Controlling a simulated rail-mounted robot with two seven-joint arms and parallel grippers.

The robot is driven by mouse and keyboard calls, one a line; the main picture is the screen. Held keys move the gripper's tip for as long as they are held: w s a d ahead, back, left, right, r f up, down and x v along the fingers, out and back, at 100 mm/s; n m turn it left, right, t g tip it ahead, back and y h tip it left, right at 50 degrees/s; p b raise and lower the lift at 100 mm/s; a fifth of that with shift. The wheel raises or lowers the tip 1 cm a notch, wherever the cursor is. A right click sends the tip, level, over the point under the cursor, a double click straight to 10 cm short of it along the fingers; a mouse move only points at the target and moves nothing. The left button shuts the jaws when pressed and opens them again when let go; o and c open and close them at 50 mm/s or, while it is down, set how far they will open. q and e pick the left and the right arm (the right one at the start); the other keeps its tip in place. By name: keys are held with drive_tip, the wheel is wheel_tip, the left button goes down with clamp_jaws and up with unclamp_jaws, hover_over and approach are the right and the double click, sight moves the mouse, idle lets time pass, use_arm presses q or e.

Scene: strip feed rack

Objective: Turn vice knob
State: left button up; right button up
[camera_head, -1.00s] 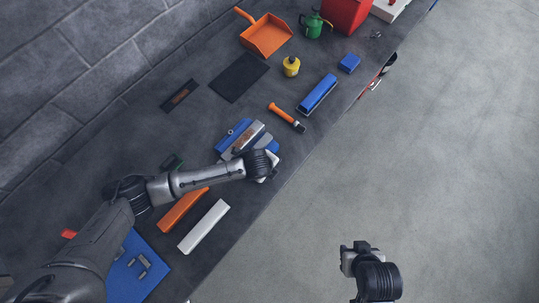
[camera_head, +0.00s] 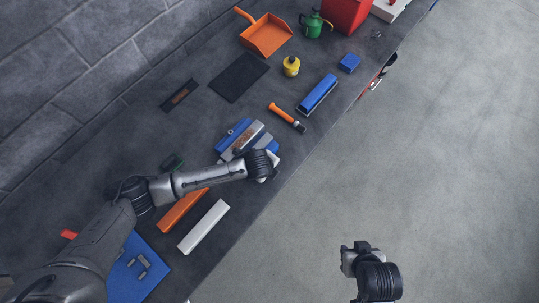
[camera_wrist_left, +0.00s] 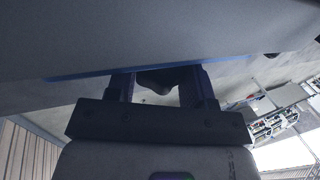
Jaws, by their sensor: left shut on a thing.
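The blue and grey vice (camera_head: 233,138) lies on the dark bench, near its front edge, in the head view. My left arm reaches over the bench, and my left gripper (camera_head: 271,171) is at the vice's front end, mostly hidden under my wrist. In the left wrist view my left gripper (camera_wrist_left: 160,88) has its two fingers on either side of a dark knob (camera_wrist_left: 156,78) and is shut on it, under the large grey underside of the vice (camera_wrist_left: 150,40). My right gripper (camera_head: 355,255) hangs over the floor, away from the bench; its fingers are too small to read.
An orange bar (camera_head: 183,208) and a white bar (camera_head: 203,226) lie left of the vice. An orange-handled tool (camera_head: 287,117) and a blue long block (camera_head: 318,94) lie beyond it. A yellow bottle (camera_head: 291,66) stands farther back. The floor at right is clear.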

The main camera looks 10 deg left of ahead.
use_arm(q)
drive_tip(key=shift+w+r+g+y+p, duration=0.1)
drive_tip(key=shift+r+g+y+p, duration=0.4)
drive_tip(key=shift+p, duration=0.55)
drive_tip(key=shift+d+f+g+p, duration=0.1)
drive_tip(key=shift+f+g+p, duration=0.15)
drive_tip(key=shift+g+p, duration=0.15)
drive_tip(key=shift+w+f+g+y, duration=0.1)
drive_tip(key=shift+g+y, duration=0.3)
drive_tip(key=shift+g, duration=0.2)
drive_tip(key=shift+w+d+f+g+y, duration=0.1)
drive_tip(key=shift+g+y, duration=0.4)
drive_tip(key=shift+g, duration=0.4)
drive_tip(key=shift+g+y, duration=0.3)
drive_tip(key=shift+g, duration=0.2)
drive_tip(key=o, duration=0.9)
